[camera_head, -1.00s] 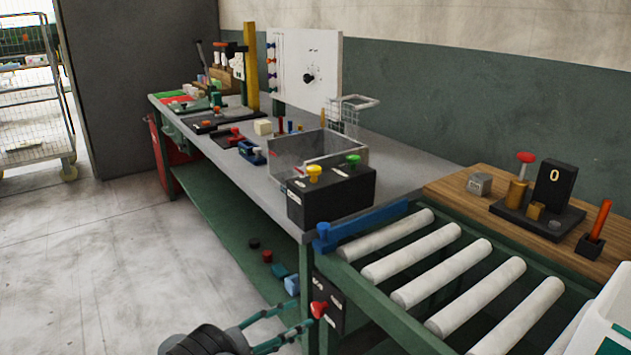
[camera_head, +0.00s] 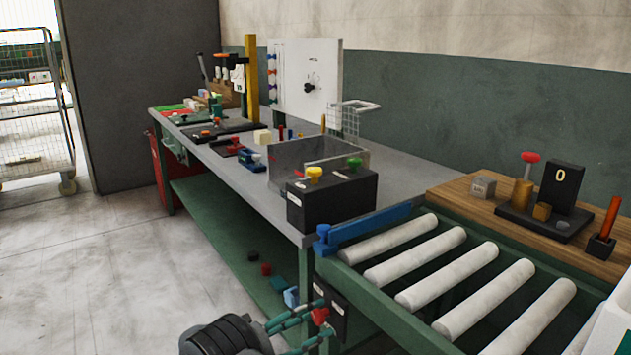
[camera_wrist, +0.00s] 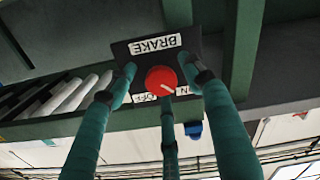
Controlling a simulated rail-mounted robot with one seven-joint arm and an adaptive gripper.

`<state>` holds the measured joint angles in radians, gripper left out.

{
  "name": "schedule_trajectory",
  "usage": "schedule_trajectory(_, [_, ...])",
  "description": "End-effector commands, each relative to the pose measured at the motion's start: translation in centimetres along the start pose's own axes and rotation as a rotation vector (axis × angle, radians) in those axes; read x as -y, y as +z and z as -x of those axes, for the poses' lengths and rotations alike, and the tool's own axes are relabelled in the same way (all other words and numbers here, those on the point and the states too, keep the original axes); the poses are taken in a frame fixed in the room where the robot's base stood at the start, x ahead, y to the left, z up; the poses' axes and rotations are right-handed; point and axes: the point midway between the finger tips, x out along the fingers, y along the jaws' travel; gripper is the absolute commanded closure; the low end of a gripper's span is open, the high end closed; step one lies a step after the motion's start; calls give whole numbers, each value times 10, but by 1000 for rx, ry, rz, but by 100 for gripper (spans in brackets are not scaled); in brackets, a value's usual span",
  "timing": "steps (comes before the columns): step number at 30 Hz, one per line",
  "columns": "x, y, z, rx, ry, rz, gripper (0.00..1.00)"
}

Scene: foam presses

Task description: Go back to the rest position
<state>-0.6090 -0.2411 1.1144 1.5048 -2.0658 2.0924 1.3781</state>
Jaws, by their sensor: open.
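My gripper (camera_head: 322,316) is at the bottom of the head view, at the front of the green roller frame. In the wrist view its green fingers (camera_wrist: 160,84) are open and spread around a red knob (camera_wrist: 161,79). I cannot tell whether any finger touches it. The knob sits on a black panel (camera_wrist: 127,52) marked BRAKE. The knob's pale mark points toward the ON label. In the head view the red knob (camera_head: 319,316) is partly covered by the fingers.
The roller conveyor (camera_head: 428,263) and its blue stop bar (camera_head: 370,224) are just above my gripper. The grey workbench (camera_head: 232,158) carries a black button box (camera_head: 331,203) and several tools. Small blocks lie on the lower green shelf (camera_head: 215,220).

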Motion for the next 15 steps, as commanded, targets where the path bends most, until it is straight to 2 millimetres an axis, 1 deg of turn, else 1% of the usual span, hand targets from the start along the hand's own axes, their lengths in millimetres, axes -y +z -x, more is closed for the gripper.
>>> schedule_trajectory(1, [3, 4, 0, 0, -1, -71, 49])
schedule_trajectory(6, [3, 4, 0, 0, 0, -317, 49])
schedule_trajectory(11, [3, 3, -1, 1, 1, -526, 49])
schedule_trajectory(12, [2, 0, 4, 0, -3, -555, 49])
schedule_trajectory(15, [1, -2, 20, -1, -3, -546, 49])
